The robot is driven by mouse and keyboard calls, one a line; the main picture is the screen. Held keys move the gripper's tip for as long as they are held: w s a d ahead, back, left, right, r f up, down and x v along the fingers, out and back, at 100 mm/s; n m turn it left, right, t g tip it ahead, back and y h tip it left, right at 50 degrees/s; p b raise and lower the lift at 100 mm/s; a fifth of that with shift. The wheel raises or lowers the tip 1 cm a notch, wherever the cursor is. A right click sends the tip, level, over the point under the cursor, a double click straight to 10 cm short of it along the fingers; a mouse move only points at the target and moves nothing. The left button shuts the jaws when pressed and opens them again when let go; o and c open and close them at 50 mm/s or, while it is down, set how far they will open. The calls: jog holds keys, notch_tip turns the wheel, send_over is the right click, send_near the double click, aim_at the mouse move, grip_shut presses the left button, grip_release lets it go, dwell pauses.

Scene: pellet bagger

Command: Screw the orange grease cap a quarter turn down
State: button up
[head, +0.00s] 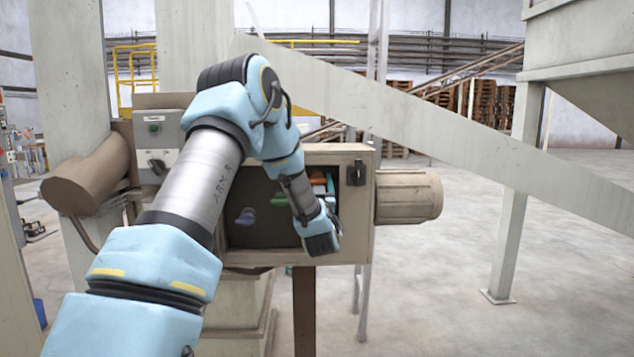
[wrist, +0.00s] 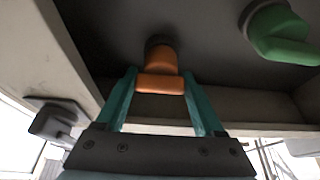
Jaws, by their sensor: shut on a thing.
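The orange grease cap (wrist: 160,60) sits on a dark round base on the dark back panel of a box, with a flat bar-like grip facing me. In the wrist view my gripper (wrist: 159,82) has its two teal fingers on either side of that grip, shut on it. In the head view a small part of the orange cap (head: 317,180) shows inside the open box, beside my teal fingers (head: 330,186). My wrist partly hides that spot. The cap's angle is hard to tell there.
The beige box (head: 355,225) has walls close around my gripper. A black latch (head: 356,173) is on its right edge, and a ribbed motor (head: 408,197) juts right.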

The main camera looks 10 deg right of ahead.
jog(key=shift+f+m+b, duration=0.1)
jog(key=shift+m+b, duration=0.3)
jog(key=shift+b, duration=0.15)
jog(key=m+h+b, duration=0.2)
jog(key=m+b, duration=0.2)
jog(key=shift+f+g, duration=0.15)
jog(key=shift+g, duration=0.15)
jog(key=m+g+h+b, duration=0.1)
jog(key=m+b, duration=0.1)
jog(key=m, duration=0.1)
jog(key=m+g+h+b, duration=0.1)
jog(key=m+h+b, duration=0.1)
jog(key=m+b, duration=0.1)
jog(key=shift+m+g, duration=0.3)
jog(key=shift+m, duration=0.4)
jog(key=m+g+b, duration=0.1)
jog(key=m+b, duration=0.1)
jog(key=m+h+b, duration=0.1)
jog(key=m, duration=0.2)
jog(key=shift+g+b, duration=0.35)
jog(key=shift+g, duration=0.05)
jog(key=shift+m+g+b, duration=1)
jog(key=shift+m+b, duration=0.1)
jog(key=shift+m, duration=1.4)
jog(key=o, duration=1.4)
jog(key=shift+r, duration=0.2)
